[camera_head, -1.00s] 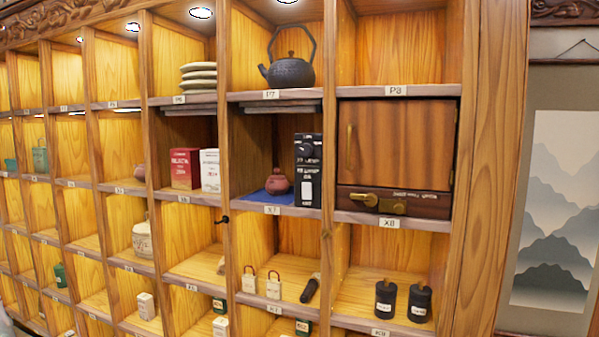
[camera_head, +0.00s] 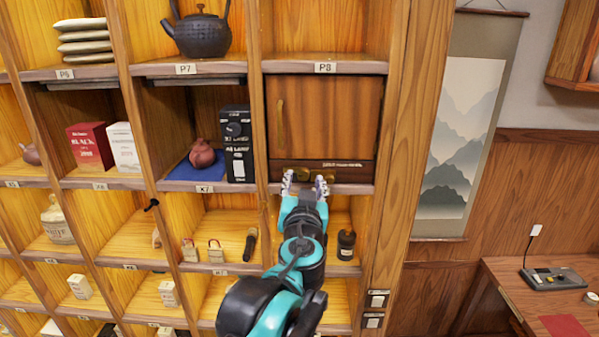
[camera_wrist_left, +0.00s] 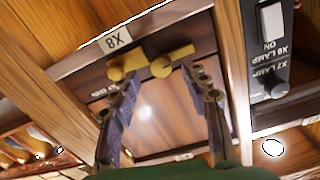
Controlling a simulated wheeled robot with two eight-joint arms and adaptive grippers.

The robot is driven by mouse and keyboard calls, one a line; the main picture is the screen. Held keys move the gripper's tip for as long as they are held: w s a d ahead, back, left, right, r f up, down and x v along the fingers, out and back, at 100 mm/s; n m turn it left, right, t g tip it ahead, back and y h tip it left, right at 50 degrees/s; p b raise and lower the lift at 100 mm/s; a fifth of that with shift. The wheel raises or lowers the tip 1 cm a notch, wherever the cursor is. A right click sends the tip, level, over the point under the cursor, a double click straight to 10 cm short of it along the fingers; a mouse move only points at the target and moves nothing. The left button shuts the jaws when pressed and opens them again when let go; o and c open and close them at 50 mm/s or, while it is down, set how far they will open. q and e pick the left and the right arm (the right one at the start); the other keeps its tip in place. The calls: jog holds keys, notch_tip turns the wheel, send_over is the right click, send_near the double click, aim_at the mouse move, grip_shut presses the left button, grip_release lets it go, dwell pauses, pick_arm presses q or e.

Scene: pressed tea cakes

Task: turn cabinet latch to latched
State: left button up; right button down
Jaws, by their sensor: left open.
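The small wooden cabinet (camera_head: 330,118) fills the shelf slot under the P8 label, with its door closed. Its brass latch (camera_head: 281,174) sits on the dark strip along the bottom and is partly hidden by my left gripper (camera_head: 305,183). The latch (camera_wrist_left: 161,67) shows clearly in the left wrist view, where the scene appears upside down; its brass parts lie roughly in a horizontal row. My left gripper (camera_wrist_left: 160,82) is open and empty, its fingers apart in front of the strip close to the latch. I cannot tell whether a finger touches it. My right gripper is not in view.
A black lamp switch box (camera_head: 237,145) stands in the slot left of the cabinet, beside a clay teapot (camera_head: 202,154) on a blue cloth. A dark canister (camera_head: 346,245) stands below. Wooden dividers (camera_head: 260,210) border the slots. A desk (camera_head: 520,290) is at right.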

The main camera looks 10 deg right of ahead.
aim_at(296, 172)
pick_arm(q)
jog(key=x, duration=0.2)
jog(key=shift+w, duration=0.5)
jog(key=shift+s, duration=0.1)
grip_shut()
